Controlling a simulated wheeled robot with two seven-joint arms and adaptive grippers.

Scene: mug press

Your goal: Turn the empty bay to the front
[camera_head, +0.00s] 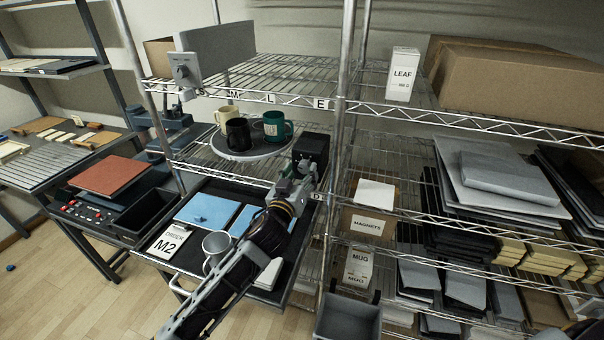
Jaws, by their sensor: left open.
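The round grey turntable (254,153) sits on the middle wire shelf. A cream mug (226,114) stands at its back left, a black mug (238,136) at its front left and a teal mug (277,129) with a pale label at its right. The front right part of the turntable is bare of mugs. My left gripper (302,181) is at the shelf's front, below and right of the turntable, apart from the mugs. It is open and holds nothing that I can see; its fingertips are small and hard to make out.
A dark block (311,148) stands right of the turntable, just beyond my gripper. A shelf post (341,120) is close on the right. Below, a tray holds a grey mug (215,246), blue sheets (207,207) and an M2 order card (165,243).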

